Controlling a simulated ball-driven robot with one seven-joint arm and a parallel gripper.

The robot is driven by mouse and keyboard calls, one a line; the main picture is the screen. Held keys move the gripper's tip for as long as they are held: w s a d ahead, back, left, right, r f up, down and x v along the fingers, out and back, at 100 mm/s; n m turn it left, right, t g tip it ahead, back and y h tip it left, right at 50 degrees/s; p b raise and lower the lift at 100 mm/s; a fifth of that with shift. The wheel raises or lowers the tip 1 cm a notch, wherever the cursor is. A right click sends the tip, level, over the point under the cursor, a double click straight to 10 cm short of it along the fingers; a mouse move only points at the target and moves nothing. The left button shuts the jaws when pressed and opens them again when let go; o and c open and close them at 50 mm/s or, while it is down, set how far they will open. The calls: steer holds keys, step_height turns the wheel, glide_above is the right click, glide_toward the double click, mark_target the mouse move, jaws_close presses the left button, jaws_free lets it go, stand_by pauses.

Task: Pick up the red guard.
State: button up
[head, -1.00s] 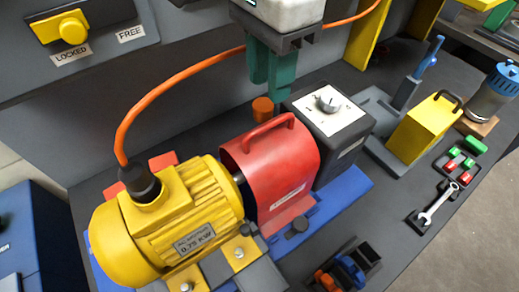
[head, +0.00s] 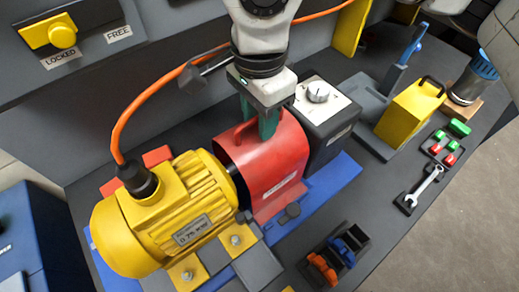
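The red guard (head: 272,168) is a curved cover with a loop handle (head: 241,131) on top. It sits on the blue base between the yellow motor (head: 180,215) and a black box with a dial (head: 325,115). My gripper (head: 259,130) points down with its green fingers at the guard's handle. The fingers hide the right part of the handle. I cannot tell whether they are closed on it or only beside it. The guard appears seated on its base.
An orange cable (head: 150,95) runs from the motor up behind my arm. A yellow block with a handle (head: 408,112) stands at the right. A wrench (head: 424,184) and a small holder with orange and blue items (head: 335,258) lie nearer the front.

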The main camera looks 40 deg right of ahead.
jaws_close()
steer(key=shift+r, duration=0.1)
stand_by(1.2)
